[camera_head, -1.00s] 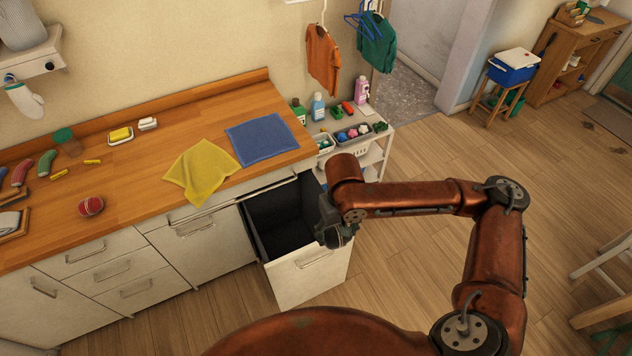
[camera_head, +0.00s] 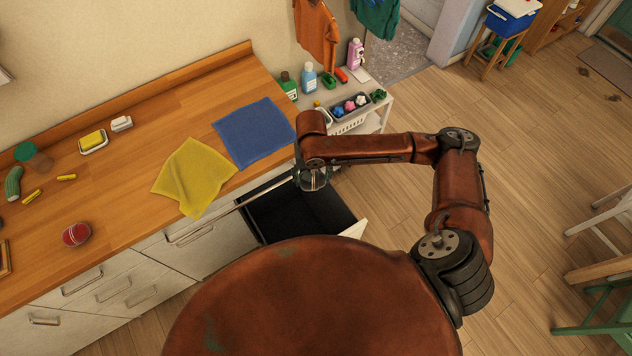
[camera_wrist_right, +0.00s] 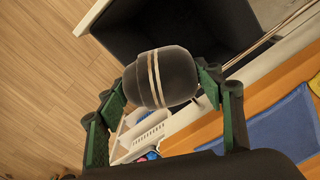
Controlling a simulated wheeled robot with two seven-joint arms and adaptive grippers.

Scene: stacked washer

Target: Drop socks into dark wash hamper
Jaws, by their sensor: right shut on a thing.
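My right gripper (camera_head: 313,181) is shut on a rolled dark grey sock ball (camera_wrist_right: 161,77) with pale stripes, between its green-padded fingers in the right wrist view. In the head view the gripper hides most of the ball, beside the counter edge at the back of the pulled-out dark hamper (camera_head: 303,213). The hamper's black inside also shows beyond the ball in the right wrist view (camera_wrist_right: 190,25). Its visible inside looks empty; its front is partly hidden by my body. A red striped ball (camera_head: 76,234), perhaps a rolled sock, lies on the counter. My left gripper is not in view.
The wooden counter (camera_head: 120,195) carries a yellow cloth (camera_head: 194,177), a blue cloth (camera_head: 254,132) and a soap dish (camera_head: 93,142). A white shelf (camera_head: 372,121) with bottles and a basket stands just beyond the hamper.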

